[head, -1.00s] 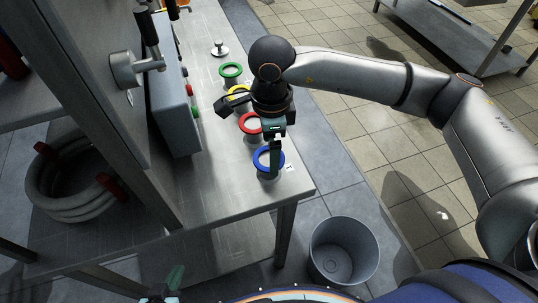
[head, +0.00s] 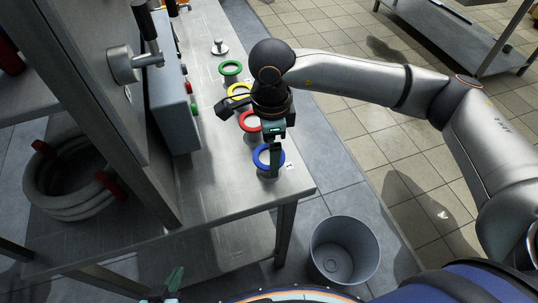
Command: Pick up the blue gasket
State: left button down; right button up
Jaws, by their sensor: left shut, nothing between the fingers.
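The blue gasket (head: 262,152) is a ring with a pale centre, near the front right corner of the steel table. My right gripper (head: 274,172) comes in from the right and points down at the gasket's right side. Its fingers overlap that part of the ring in the picture. They show edge-on, so I cannot tell whether they are open, or whether they touch the ring. My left gripper (head: 174,280) shows only as green fingertips at the bottom edge, shut and empty, away from the gasket.
Behind it on the steel table (head: 235,192) are red (head: 243,115), yellow (head: 238,89) and green (head: 230,68) gaskets in a row. A grey control box (head: 177,110) stands to their left. A grey bin (head: 344,250) is on the floor, with a coiled hose (head: 62,207) at left.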

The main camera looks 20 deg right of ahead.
jog(key=shift+c, duration=0.4)
jog(key=c, duration=1)
